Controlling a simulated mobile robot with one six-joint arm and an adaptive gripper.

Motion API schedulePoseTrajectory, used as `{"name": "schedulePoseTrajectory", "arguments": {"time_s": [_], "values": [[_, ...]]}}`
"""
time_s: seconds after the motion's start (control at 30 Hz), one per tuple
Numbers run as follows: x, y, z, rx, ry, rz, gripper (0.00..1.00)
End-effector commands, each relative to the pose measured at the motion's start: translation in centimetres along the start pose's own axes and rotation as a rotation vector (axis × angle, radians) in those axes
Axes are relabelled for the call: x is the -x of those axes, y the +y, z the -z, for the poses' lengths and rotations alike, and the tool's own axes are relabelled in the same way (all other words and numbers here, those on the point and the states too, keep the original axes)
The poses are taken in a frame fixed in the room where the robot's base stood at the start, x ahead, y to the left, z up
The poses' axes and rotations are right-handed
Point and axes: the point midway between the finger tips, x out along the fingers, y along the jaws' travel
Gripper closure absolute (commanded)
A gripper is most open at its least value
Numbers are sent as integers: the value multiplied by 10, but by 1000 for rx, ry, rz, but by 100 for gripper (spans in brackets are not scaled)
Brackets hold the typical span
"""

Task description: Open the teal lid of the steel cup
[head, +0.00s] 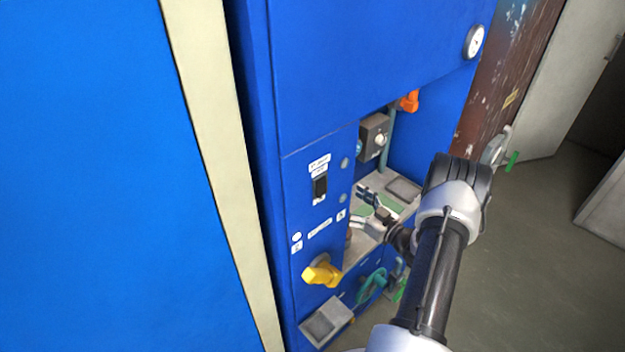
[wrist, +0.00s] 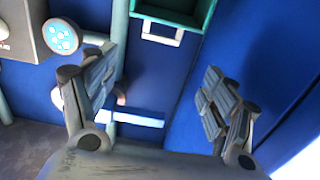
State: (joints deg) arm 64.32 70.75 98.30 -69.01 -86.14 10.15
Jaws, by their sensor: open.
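My gripper (head: 371,201) reaches into the recess of the blue cabinet, above the counter. In the wrist view my gripper (wrist: 158,92) is open, its two fingers wide apart with nothing held between them. I cannot make out the steel cup or its teal lid for certain in either view. A teal box-like piece (wrist: 207,12) with a pale bracket shows at the top of the wrist view, beyond the fingertips. A flat green patch (head: 393,203) lies on the counter close to the gripper in the head view. My arm and gripper hide part of the counter.
A grey box with a knob (head: 374,137) is on the recess wall, near a teal pipe (head: 388,150). An orange handle (head: 409,101) is above. A yellow handle (head: 321,273) sticks out from the front panel. A teal valve wheel (head: 372,287) is below. Open floor lies right.

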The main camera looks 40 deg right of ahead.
Motion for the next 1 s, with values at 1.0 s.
{"name": "schedulePoseTrajectory", "arguments": {"time_s": [1.0], "values": [[-148,-1,-1,-2,-2,2,22]]}}
